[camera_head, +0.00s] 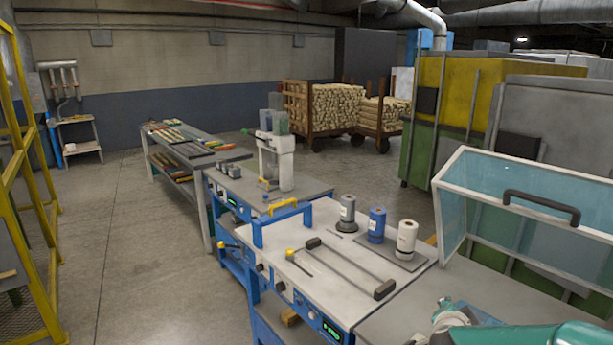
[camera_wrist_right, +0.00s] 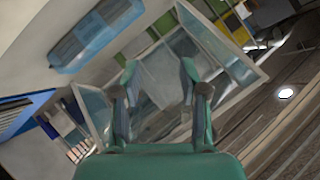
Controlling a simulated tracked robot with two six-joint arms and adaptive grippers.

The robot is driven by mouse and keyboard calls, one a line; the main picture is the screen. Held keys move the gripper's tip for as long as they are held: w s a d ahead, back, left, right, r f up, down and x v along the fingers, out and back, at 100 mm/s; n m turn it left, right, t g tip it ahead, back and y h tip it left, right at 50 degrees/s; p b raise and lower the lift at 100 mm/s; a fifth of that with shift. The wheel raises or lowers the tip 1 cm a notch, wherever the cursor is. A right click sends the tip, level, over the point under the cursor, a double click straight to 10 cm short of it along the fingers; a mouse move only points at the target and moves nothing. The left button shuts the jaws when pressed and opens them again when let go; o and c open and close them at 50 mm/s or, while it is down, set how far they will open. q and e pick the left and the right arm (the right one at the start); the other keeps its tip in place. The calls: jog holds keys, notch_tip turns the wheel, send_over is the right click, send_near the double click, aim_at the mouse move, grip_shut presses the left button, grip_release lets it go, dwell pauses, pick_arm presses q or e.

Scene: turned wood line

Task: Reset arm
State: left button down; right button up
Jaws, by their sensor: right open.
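My right gripper shows in the right wrist view (camera_wrist_right: 160,88), with two green and dark fingers spread apart and nothing between them. In the head view part of my green right arm (camera_head: 530,338) enters at the bottom right corner, low beside the bench with the clear hood. My left arm and gripper are not in view. The clear hood (camera_head: 515,205) has a dark handle and stands raised at the right. In the right wrist view framed clear panels (camera_wrist_right: 215,45) lie beyond the fingers.
Farther back are a tool table (camera_head: 185,150) and wood carts (camera_head: 333,108). Yellow railing (camera_head: 30,180) stands left; open floor (camera_head: 140,240) lies between.

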jog(key=s+a+f+n+g+y, duration=0.1)
jog(key=s+a+f+n+y, duration=0.2)
jog(key=f, duration=0.4)
jog(key=s+a+f+n+g+y, duration=0.1)
jog(key=s+a+f+n, duration=0.15)
jog(key=a+f, duration=0.4)
jog(key=s+a+f+n+g+y, duration=0.1)
jog(key=s+a+f+n+y, duration=0.2)
jog(key=f, duration=0.6)
jog(key=s+a+f+n+g+y, duration=0.2)
jog(key=s+a+f, duration=0.3)
jog(key=s, duration=0.6)
jog(key=s+a+f+n+g+y, duration=0.1)
jog(key=s+a+f+g, duration=0.4)
jog(key=s, duration=0.6)
jog(key=shift+s+a+f+n+y+b, duration=0.35)
jog(key=shift+a+f+n+y+b, duration=0.05)
jog(key=shift+n, duration=0.25)
